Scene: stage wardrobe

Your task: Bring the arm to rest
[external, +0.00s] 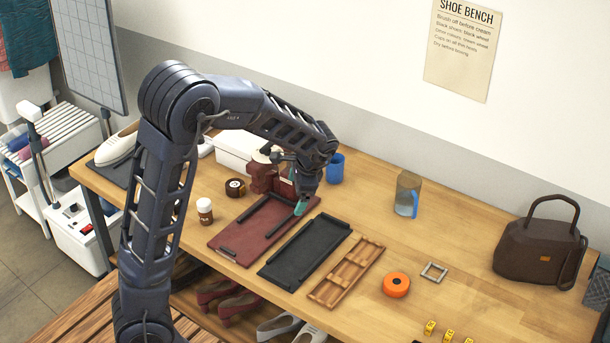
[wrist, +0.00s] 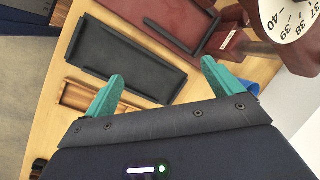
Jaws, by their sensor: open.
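My arm reaches from the lower left over the wooden bench in the external view. My gripper (external: 306,196) hangs over the bench, above the red tray's right side, with fingers pointing down. In the wrist view my gripper (wrist: 160,82) shows two teal fingertips set wide apart with nothing between them. The black tray (wrist: 128,60) lies beyond the fingers, empty. The same black tray (external: 306,252) lies right of the dark red tray (external: 232,240) in the external view. How far the fingertips are above the bench is hard to tell.
A dark red device (external: 262,176) with a dial (wrist: 290,16) stands close behind my gripper. A blue cup (external: 335,168), a clear jug (external: 407,196), a wooden rack (external: 347,272), orange tape (external: 396,285) and a brown handbag (external: 538,248) stand around. The bench is clear between jug and handbag.

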